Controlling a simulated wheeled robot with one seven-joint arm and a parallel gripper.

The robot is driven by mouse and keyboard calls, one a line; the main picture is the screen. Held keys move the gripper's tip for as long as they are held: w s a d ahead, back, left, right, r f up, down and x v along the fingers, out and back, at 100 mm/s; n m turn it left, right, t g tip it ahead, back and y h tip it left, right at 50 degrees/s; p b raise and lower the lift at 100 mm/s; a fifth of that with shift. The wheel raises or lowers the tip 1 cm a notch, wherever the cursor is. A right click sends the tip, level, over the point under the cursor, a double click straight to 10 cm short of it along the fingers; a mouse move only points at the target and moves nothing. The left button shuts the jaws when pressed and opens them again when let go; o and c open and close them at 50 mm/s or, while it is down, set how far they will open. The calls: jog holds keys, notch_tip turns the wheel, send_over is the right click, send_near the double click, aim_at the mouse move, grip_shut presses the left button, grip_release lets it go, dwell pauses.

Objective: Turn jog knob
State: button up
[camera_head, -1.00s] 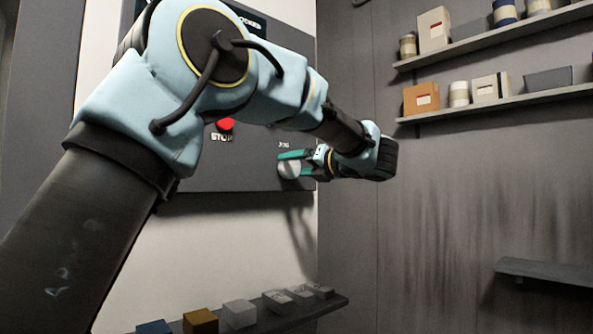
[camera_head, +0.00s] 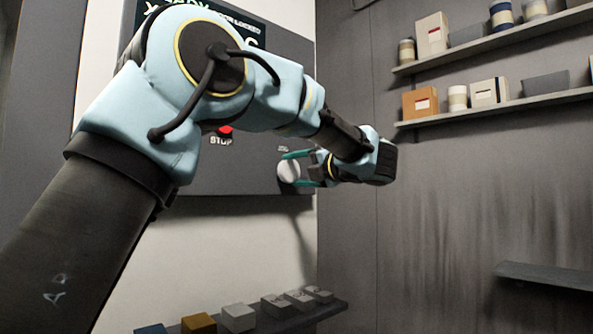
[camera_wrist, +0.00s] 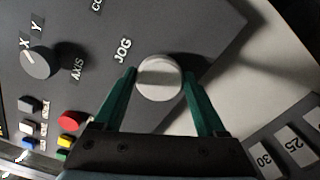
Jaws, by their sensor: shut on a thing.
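The jog knob (camera_wrist: 159,78) is a round, light grey dial under the label JOG on the dark grey control panel (camera_wrist: 190,30). It also shows in the head view (camera_head: 289,171) at the panel's lower right. My gripper (camera_wrist: 160,82) has green fingers, one on each side of the knob. The fingers are shut on the knob's rim. In the head view my gripper (camera_head: 291,169) reaches the knob from the right. My arm hides much of the panel.
An AXIS selector (camera_wrist: 41,60) and small coloured buttons (camera_wrist: 70,121) sit left of the knob. A red STOP button (camera_head: 225,129) is on the panel. A low shelf with several blocks (camera_head: 239,317) is below. Stocked wall shelves (camera_head: 500,105) stand at right.

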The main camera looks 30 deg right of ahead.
dwell(0.3)
jog(key=o, duration=1.3)
jog(key=shift+s, duration=0.1)
jog(key=s, duration=0.3)
jog(key=s+d+b, duration=0.1)
jog(key=s, duration=0.3)
jog(key=s+d+b, duration=0.1)
jog(key=s, duration=0.2)
jog(key=shift+s, duration=0.25)
jog(key=shift+w, duration=0.1)
